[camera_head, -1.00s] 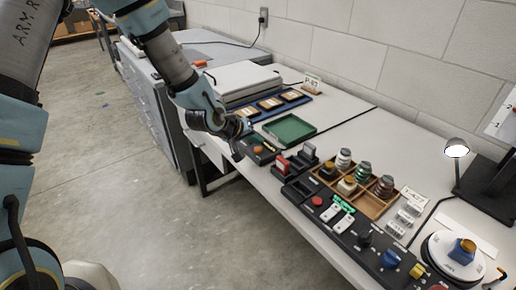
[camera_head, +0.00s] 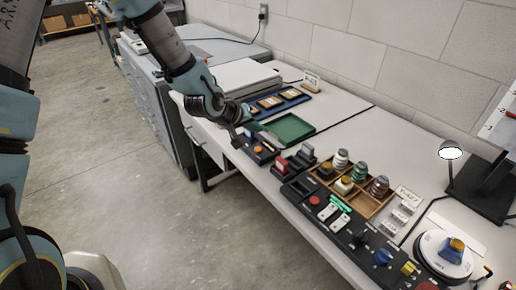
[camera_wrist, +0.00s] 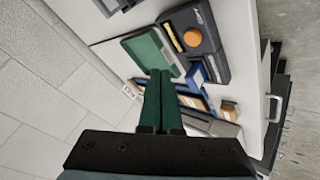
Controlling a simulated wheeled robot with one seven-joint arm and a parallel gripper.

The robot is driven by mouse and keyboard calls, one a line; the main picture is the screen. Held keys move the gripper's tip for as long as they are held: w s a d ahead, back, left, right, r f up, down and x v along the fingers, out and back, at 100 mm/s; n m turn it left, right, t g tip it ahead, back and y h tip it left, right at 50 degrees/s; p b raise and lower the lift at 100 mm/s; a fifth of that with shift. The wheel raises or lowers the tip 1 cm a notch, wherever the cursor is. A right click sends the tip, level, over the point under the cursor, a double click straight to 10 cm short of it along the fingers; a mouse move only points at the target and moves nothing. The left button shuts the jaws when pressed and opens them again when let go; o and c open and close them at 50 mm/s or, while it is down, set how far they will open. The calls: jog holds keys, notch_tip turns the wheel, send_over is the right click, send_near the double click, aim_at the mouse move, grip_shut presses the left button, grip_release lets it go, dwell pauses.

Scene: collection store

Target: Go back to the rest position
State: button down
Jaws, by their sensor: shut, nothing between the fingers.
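My gripper (camera_wrist: 160,98) is shut and empty, its two green-dark fingers pressed together in the wrist view. In the head view my gripper (camera_head: 236,135) hangs over the near edge of the long bench (camera_head: 336,128), close to a small black box with an orange button (camera_head: 258,148). The wrist view shows this orange button (camera_wrist: 193,38) ahead of the fingertips, and the green tray (camera_wrist: 153,52) just beyond them.
On the bench stand a green tray (camera_head: 290,129), a blue tray with framed pieces (camera_head: 250,111), a wooden compartment box with jars (camera_head: 375,205), a black control panel (camera_head: 345,238) and a lamp (camera_head: 451,153). Open floor (camera_head: 120,190) lies to the left.

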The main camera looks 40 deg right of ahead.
dwell(0.4)
jog(key=w+a+r+n+t+y, duration=0.15)
jog(key=w+a, duration=0.25)
jog(key=a, duration=0.4)
jog(key=w+a+r+y, duration=0.2)
jog(key=w+a, duration=0.2)
jog(key=a, duration=0.3)
jog(key=w+a+r+n+t+y, duration=0.15)
jog(key=w+a, duration=0.25)
jog(key=a, duration=0.4)
jog(key=s+a+r+n+g+y, duration=0.1)
jog(key=s+a+r, duration=0.1)
jog(key=a, duration=0.6)
jog(key=s+a+r+n+y, duration=0.1)
jog(key=s+a+r, duration=0.1)
jog(key=a, duration=0.6)
jog(key=s+a+r+n+g+y, duration=0.1)
jog(key=s+a+r+y, duration=0.1)
jog(key=a, duration=0.7)
jog(key=shift+s+r+g, duration=0.2)
jog(key=shift+s+g, duration=0.1)
jog(key=shift+s, duration=0.5)
